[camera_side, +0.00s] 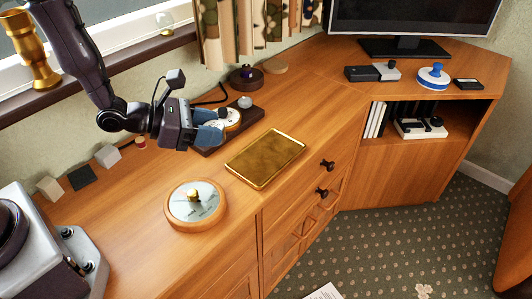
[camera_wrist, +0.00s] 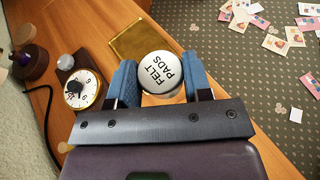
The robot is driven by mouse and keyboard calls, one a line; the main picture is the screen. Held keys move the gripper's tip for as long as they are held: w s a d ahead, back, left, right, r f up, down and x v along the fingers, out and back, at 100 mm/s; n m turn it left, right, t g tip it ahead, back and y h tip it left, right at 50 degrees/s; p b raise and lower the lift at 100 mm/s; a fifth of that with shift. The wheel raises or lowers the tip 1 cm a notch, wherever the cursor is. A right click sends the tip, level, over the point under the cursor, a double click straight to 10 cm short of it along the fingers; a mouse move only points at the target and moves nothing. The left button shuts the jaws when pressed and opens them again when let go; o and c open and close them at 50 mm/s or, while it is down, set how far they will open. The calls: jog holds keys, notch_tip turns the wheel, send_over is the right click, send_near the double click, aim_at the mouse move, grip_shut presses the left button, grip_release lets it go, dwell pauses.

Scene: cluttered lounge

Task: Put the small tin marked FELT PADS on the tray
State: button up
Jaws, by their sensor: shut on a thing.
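The small round tin marked FELT PADS (camera_wrist: 160,72) has a white lid with black lettering. It sits between the blue pads of my gripper (camera_wrist: 161,82) in the wrist view, and the gripper is shut on it. In the side view my gripper (camera_side: 214,124) is to the left of the tray, above the cabinet top; the tin is mostly hidden there by the fingers. The tray (camera_side: 265,158) is a flat, gold rectangle with a raised rim, lying empty near the cabinet's front edge. It also shows beyond the tin in the wrist view (camera_wrist: 130,42).
A dark base with a dial (camera_wrist: 82,90) stands close to my gripper. A round wooden-rimmed dial (camera_side: 195,204) stands in front of the tray, to its left. Several small blocks (camera_side: 80,177) line the wall side. The wood right of the tray is clear up to the front edge.

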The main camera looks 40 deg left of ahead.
jog(key=w+d+f, duration=0.1)
jog(key=w+f, duration=0.4)
jog(key=w, duration=0.4)
send_over(263, 156)
jog(key=f, duration=0.4)
jog(key=shift+s+f, duration=0.15)
jog(key=shift+s, duration=0.25)
jog(key=shift+w+f, duration=0.35)
jog(key=shift+f, duration=1.55)
jog(key=o, duration=0.9)
jog(key=shift+f, duration=0.1)
jog(key=shift+o, duration=0.2)
